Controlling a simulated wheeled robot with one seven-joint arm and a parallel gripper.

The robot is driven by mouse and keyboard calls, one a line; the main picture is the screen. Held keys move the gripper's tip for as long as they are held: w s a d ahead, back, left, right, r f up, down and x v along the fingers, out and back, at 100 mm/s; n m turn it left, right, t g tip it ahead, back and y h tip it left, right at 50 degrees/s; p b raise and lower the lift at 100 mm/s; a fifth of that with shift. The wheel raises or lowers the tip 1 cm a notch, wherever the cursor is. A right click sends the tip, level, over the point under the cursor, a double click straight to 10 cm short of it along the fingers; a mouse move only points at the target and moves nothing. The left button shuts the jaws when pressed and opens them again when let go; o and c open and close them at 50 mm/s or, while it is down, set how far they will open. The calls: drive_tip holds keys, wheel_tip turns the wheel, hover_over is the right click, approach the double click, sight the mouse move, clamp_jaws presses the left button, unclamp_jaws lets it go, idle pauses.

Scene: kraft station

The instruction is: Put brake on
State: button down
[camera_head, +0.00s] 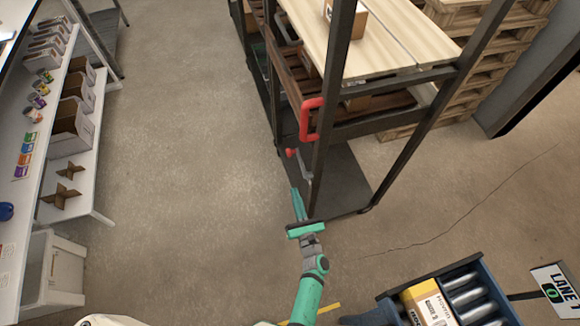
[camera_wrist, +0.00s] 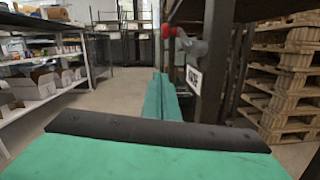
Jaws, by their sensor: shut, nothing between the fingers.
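The brake lever has a red knob (camera_head: 291,152) and a grey arm, and is mounted on the near post of the dark metal cart (camera_head: 325,110). In the wrist view, the red knob (camera_wrist: 168,31) and grey lever arm (camera_wrist: 191,46) show just above and beyond my fingertips, against the cart post. My gripper (camera_head: 295,190) is teal, shut and empty, just below the knob in the head view. The fingers (camera_wrist: 160,78) lie together in the wrist view. A gap seems to separate them from the lever; exact distance is unclear.
A red handle (camera_head: 312,120) sticks out above the brake. A shelf (camera_head: 60,150) with boxes and cans stands at left. Wooden pallets (camera_head: 490,60) are stacked behind the cart. A blue bin (camera_head: 450,290) with rollers is at lower right. The floor left of the cart is clear.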

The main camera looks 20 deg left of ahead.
sight(301, 163)
drive_tip(key=w+a+r, duration=0.5)
drive_tip(key=w, duration=0.4)
idle(0.4)
drive_tip(key=shift+w+d+r, duration=0.1)
drive_tip(key=shift+w+d, duration=0.1)
